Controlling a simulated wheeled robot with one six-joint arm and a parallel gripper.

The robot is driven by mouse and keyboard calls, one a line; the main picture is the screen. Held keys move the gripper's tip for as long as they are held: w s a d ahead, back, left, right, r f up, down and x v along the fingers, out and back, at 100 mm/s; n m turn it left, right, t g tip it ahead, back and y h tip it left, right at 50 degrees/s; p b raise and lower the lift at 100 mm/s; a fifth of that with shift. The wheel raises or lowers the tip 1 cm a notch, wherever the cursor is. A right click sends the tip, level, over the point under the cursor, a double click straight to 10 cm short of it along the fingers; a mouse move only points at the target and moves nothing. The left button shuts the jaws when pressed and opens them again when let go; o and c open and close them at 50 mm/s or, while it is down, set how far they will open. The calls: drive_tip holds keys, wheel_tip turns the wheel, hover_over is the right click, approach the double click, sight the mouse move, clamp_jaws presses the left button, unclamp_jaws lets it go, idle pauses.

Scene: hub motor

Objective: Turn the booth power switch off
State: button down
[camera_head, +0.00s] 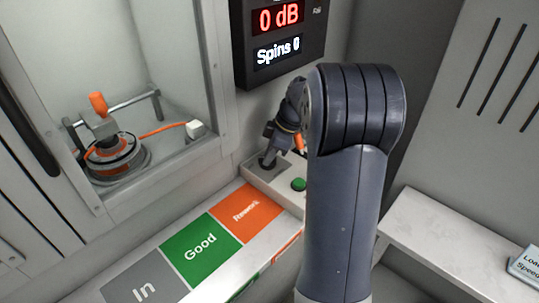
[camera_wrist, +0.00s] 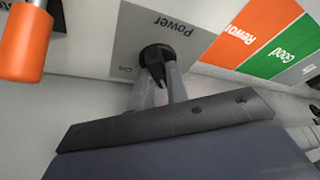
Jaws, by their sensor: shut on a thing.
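The booth power switch is a black knob on a grey plate marked "Power" (camera_wrist: 185,45) in the wrist view. The knob (camera_wrist: 155,52) sits between the fingertips of my gripper (camera_wrist: 158,80), which is shut on it. Part of an "On" mark shows beside the knob; its other markings are hidden, and I cannot tell which position the knob points to. In the head view, my gripper (camera_head: 268,152) reaches down to the grey switch plate (camera_head: 262,172) at the back of the counter, and my arm hides part of the area.
A green button (camera_head: 298,184) is right of the switch plate. An orange handle (camera_wrist: 25,42) stands close by in the wrist view. In, Good and Rework (camera_head: 246,211) zones lie in front. The motor (camera_head: 110,152) sits in the booth at left. A display (camera_head: 279,35) hangs above.

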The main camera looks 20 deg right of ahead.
drive_tip(key=shift+n, duration=0.6)
drive_tip(key=shift+g, duration=0.3)
drive_tip(key=c, duration=1.4)
unclamp_jaws()
drive_tip(key=p+v, duration=0.1)
drive_tip(key=v, duration=1)
drive_tip(key=shift+d+f+p, duration=0.1)
drive_tip(key=shift+d+p, duration=0.05)
drive_tip(key=shift+p, duration=0.25)
drive_tip(key=shift+f, duration=0.15)
